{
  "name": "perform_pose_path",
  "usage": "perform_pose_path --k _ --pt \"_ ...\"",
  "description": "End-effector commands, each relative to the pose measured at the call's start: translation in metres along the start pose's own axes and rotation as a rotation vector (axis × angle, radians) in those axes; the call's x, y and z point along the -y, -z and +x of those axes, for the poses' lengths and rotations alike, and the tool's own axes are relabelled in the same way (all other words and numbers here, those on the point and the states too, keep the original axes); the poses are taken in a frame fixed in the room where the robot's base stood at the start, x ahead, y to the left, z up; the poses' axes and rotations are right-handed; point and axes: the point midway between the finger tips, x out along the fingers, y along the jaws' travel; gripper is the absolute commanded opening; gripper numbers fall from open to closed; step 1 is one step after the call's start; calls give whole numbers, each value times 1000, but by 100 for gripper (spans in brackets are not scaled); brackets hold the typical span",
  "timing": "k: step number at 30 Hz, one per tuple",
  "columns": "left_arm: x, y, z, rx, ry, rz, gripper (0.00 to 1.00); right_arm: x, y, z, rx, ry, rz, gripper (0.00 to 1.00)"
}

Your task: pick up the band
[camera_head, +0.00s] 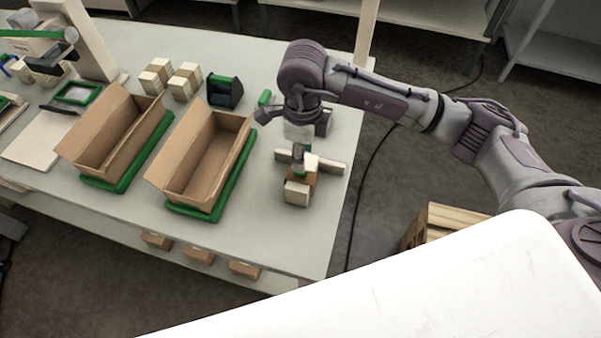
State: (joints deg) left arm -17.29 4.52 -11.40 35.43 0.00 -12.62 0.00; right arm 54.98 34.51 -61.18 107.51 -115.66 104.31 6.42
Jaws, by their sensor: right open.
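I cannot make out with certainty which item is the band. My right gripper (300,155) points down at the right end of the table, over a small group of tan and white blocks. It is open, and its tips are small and partly merged with the things under it. A pale bar (331,167) lies crosswise there, its middle hidden by the gripper and blocks. A pale block (297,193) sits just in front of the gripper. Whether the fingers touch anything cannot be told. My left gripper is not in view.
Two open cardboard boxes (174,181) stand on green-edged trays on the table (262,235), left of the gripper. Small cartons (186,82) and a dark green holder (225,91) stand behind. A wooden crate (449,219) is on the floor at right. Bare tabletop lies around the blocks.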

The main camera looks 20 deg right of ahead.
Motion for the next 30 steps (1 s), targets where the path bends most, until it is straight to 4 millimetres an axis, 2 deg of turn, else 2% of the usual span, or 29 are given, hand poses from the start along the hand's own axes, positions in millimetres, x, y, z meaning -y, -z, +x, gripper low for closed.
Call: perform_pose_path --k 1,3,7,16,17,24,30 --pt "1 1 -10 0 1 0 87 -4 0 4 -4 -6 0 46" --pt "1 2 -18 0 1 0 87 -6 -2 15 -5 -6 1 46" --pt "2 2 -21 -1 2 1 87 -6 -2 33 -2 -5 1 46" --pt "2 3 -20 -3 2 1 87 -5 -3 41 1 -2 0 46" --pt "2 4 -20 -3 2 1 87 -5 -3 41 1 -2 0 42" --pt "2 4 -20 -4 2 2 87 -5 -3 40 1 -2 0 2" --pt "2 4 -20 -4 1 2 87 -5 -3 40 1 -2 0 0"
